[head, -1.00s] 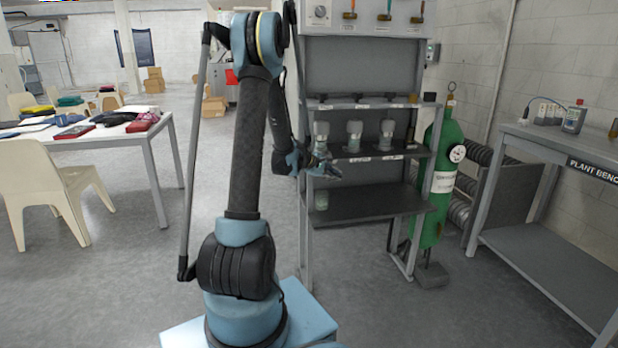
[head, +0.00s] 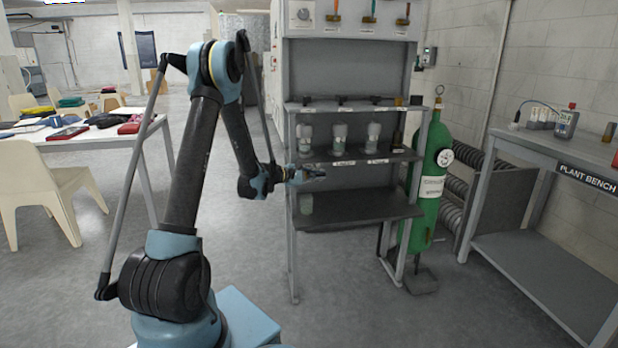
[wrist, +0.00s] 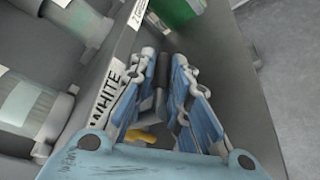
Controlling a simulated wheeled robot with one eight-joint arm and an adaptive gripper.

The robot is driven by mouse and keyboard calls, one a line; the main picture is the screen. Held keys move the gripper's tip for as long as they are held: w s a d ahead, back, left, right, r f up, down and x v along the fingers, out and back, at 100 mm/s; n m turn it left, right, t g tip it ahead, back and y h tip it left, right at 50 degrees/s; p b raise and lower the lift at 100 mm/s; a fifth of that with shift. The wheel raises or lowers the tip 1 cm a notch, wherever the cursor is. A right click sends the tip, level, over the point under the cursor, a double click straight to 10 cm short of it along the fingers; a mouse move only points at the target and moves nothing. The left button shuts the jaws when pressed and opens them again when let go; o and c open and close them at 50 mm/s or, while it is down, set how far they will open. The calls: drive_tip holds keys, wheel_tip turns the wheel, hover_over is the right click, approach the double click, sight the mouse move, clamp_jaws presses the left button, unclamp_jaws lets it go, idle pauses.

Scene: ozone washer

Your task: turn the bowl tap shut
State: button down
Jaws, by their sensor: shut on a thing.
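My gripper (head: 318,173) is at the front of the grey rack, just below the edge of its middle shelf (head: 350,154). In the wrist view its blue fingers (wrist: 160,90) are close together, with a dark grey piece between them. What they grip is mostly hidden. A small yellow piece (wrist: 145,135) shows low between the fingers, partly covered by my gripper; I cannot tell whether it belongs to the bowl tap. I cannot single out the bowl tap in the head view.
A green gas cylinder (head: 432,165) stands right of the rack. The plant bench (head: 575,165) is farther right, and a white chair (head: 45,190) is at left. Floor is clear between.

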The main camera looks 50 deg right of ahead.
sight(311, 175)
drive_tip(key=shift+a+f, duration=0.2)
drive_tip(key=c, duration=1.6)
unclamp_jaws()
drive_tip(key=shift+w, duration=0.1)
drive_tip(key=shift+o, duration=0.2)
drive_tip(key=shift+d+r, duration=0.1)
drive_tip(key=shift+d, duration=0.05)
drive_tip(key=shift+v, duration=4.05)
